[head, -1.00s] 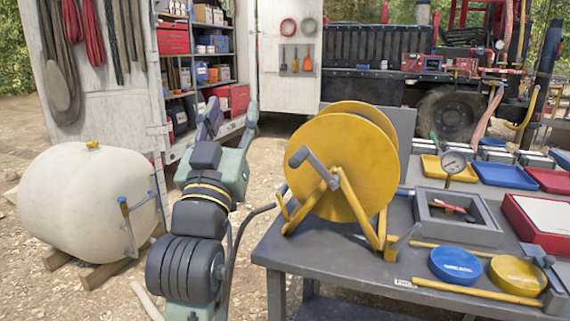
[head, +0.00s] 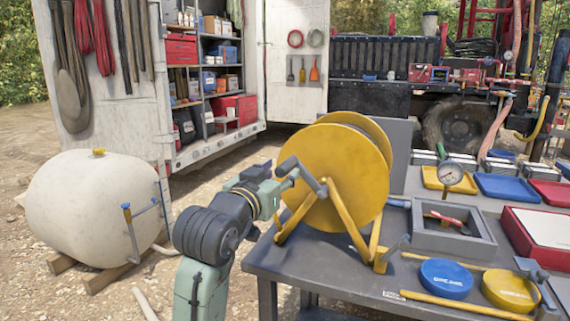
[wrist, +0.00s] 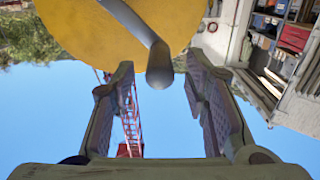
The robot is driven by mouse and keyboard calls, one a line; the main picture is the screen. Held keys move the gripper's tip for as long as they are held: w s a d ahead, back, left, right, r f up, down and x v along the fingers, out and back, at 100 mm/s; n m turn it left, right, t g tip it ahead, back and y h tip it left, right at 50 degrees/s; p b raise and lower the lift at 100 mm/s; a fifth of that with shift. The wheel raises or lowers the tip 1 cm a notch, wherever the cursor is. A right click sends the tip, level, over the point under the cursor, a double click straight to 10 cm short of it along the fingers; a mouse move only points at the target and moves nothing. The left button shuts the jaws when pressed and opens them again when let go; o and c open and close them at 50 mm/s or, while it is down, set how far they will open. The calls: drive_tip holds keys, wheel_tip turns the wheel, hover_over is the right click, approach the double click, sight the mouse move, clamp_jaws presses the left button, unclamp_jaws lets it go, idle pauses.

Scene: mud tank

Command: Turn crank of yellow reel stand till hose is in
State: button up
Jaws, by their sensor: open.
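The yellow reel (head: 345,165) stands on its yellow frame at the left end of the grey bench, its round side facing me. Its grey crank (head: 312,180) runs from the hub up and left to a dark handle (head: 287,166). My gripper (head: 278,185) is at that handle, partly hidden by my wrist. In the wrist view my gripper (wrist: 160,78) is open, with a finger on each side of the crank handle (wrist: 159,62). The handle's end lies between the fingertips, with gaps on both sides. The hose on the drum is hidden by the reel's side.
An open shelved trailer is behind.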

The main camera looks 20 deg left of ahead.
drive_tip(key=shift+w+d+p, duration=0.1)
drive_tip(key=shift+w+p, duration=0.25)
drive_tip(key=shift+w, duration=1.75)
drive_tip(key=shift+c, duration=0.2)
clamp_jaws()
